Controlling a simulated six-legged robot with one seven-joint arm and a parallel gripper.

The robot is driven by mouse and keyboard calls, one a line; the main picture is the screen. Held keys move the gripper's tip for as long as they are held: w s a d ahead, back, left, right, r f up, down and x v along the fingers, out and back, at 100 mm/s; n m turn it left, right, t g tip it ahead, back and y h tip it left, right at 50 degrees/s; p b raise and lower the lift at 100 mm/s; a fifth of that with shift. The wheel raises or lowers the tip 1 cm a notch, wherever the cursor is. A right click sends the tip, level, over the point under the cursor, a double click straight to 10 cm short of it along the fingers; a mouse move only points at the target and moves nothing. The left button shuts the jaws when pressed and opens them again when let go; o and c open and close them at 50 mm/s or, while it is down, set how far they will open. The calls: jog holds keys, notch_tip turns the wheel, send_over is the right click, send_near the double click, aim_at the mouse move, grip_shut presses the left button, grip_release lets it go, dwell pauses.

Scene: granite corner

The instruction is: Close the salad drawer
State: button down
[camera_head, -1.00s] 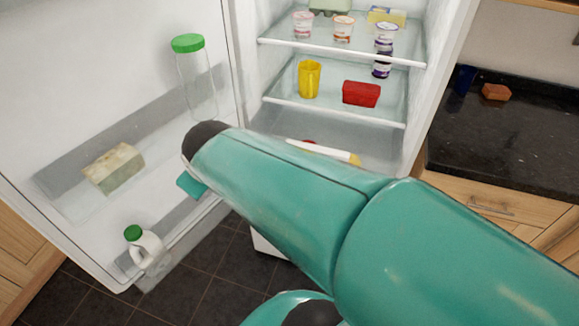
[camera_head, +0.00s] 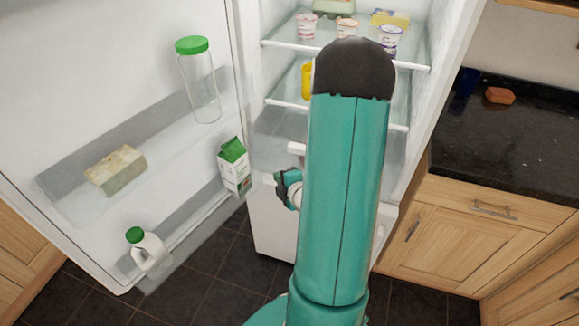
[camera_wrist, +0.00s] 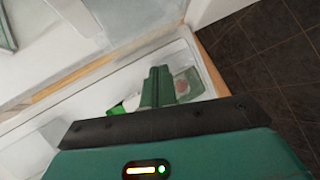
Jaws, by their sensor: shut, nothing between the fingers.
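The fridge (camera_head: 246,90) stands open. Low inside it, below the glass shelves, a short piece of a white bar (camera_head: 296,149) shows beside my arm; it looks like the front edge of the salad drawer. My arm hides most of the drawer, so I cannot tell how far out it is. My gripper (camera_head: 288,188) is low in front of the fridge opening, left of my arm. In the wrist view its fingers (camera_wrist: 160,85) are together and empty. Past them are a pale surface and a reddish patch (camera_wrist: 186,84). I cannot tell whether the fingers touch the drawer.
The fridge door (camera_head: 100,60) is open at the left, holding a green-lidded jar (camera_head: 199,85), a block (camera_head: 116,171), a milk carton (camera_head: 234,168) and a small jug (camera_head: 146,248). A dark counter (camera_head: 500,140) with wooden cupboards is at the right. Dark floor tiles (camera_head: 215,265) are clear.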

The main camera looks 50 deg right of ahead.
jog(key=s+f+t+h, duration=0.3)
jog(key=s+f, duration=0.1)
jog(key=s, duration=0.4)
send_near(287, 160)
jog(key=w, duration=0.4)
jog(key=shift+w+d+f+t, duration=0.3)
jog(key=shift+w+d, duration=0.15)
jog(key=shift+d, duration=0.25)
jog(key=shift+w+d, duration=0.25)
jog(key=shift+d, duration=0.15)
jog(key=shift+d, duration=0.1)
jog(key=w+d, duration=0.2)
jog(key=d, duration=0.2)
jog(key=w+d, duration=0.2)
jog(key=d, duration=0.3)
jog(key=w+d, duration=0.2)
jog(key=d, duration=0.3)
jog(key=shift+w+d, duration=0.1)
jog(key=shift+w+d+r, duration=0.2)
jog(key=shift+d+r, duration=0.05)
jog(key=shift+d, duration=0.4)
